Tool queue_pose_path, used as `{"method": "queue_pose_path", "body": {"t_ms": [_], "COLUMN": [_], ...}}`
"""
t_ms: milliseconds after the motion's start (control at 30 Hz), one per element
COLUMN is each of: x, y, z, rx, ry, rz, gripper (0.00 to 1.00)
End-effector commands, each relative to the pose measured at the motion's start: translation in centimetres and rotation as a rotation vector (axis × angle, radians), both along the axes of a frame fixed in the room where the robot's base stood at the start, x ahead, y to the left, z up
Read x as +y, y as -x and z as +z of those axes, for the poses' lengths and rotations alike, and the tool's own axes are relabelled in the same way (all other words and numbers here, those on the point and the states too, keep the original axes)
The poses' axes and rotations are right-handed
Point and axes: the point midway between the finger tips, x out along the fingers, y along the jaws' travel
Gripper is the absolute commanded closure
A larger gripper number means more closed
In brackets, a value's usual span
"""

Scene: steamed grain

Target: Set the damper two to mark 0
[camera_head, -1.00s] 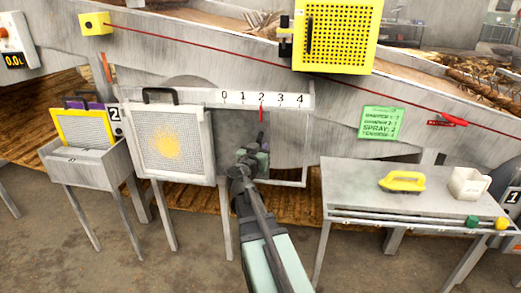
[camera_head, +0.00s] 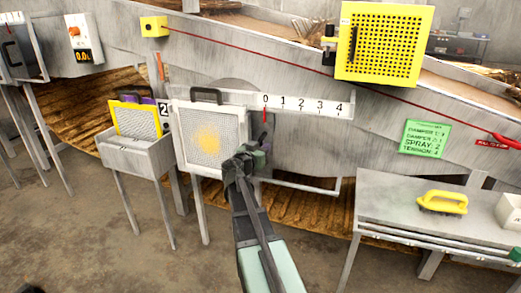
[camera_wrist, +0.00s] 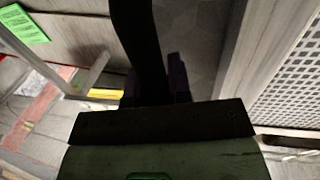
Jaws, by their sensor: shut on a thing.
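The damper scale (camera_head: 312,106) is a white strip marked 0 to 4 above a grey opening. Its red pointer (camera_head: 265,116) stands under mark 0. My gripper (camera_head: 259,151) is below the pointer, at the right edge of the mesh panel, shut on the damper's handle. The handle is mostly hidden by the gripper in the head view. In the wrist view, my gripper (camera_wrist: 158,85) has a dark upright bar (camera_wrist: 140,45) between or just before its fingers; I cannot tell its exact contact.
The mesh panel (camera_head: 206,136) with a yellow patch is just left of my gripper. A table (camera_head: 400,213) with a yellow-handled brush (camera_head: 442,202) is at the right. A green card (camera_head: 424,138) hangs above it.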

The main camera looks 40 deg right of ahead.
Motion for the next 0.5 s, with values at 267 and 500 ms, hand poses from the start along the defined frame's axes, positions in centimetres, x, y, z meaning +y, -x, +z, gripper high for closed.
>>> {"method": "queue_pose_path", "body": {"t_ms": [267, 500], "x": [0.12, 0.32], "y": [-0.36, -0.16], "z": [0.05, 0.04], "rx": [0.0, 0.0], "ry": [0.001, 0.001], "rz": [0.009, 0.007], "gripper": [0.56, 0.56]}}
